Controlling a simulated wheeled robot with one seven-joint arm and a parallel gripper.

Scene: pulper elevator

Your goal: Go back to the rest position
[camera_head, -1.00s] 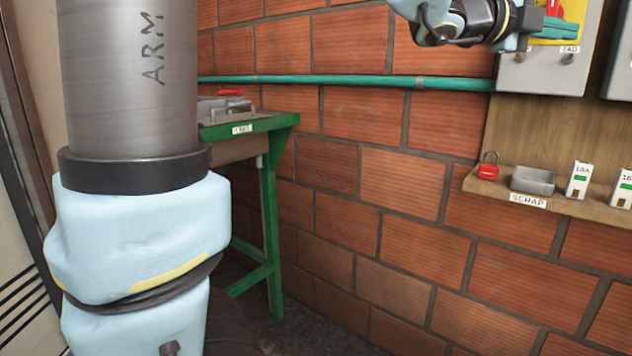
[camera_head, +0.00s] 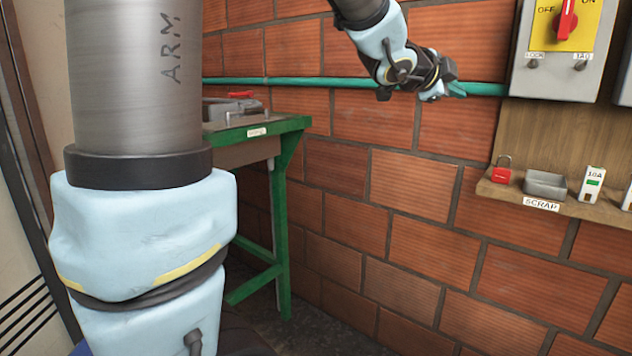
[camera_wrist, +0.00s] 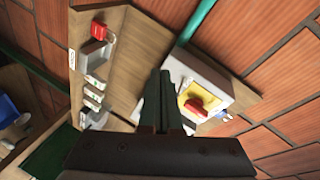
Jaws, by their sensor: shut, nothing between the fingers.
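My gripper (camera_head: 457,89) is in the upper middle of the head view, in front of the brick wall and close to the green pipe in the picture. The switch box (camera_head: 548,75), with a yellow plate and a red handle (camera_head: 566,20) between OFF and ON labels, is to the right of my gripper. The red handle also shows in the wrist view (camera_wrist: 196,107), just right of the fingertips, apart from them.
A wooden shelf (camera_head: 590,207) below the box holds a red padlock (camera_head: 501,172), a grey scrap tray (camera_head: 545,185) and white fuse boxes (camera_head: 592,184). A green-framed bench (camera_head: 285,240) stands at the left. A green pipe (camera_head: 300,82) runs along the wall.

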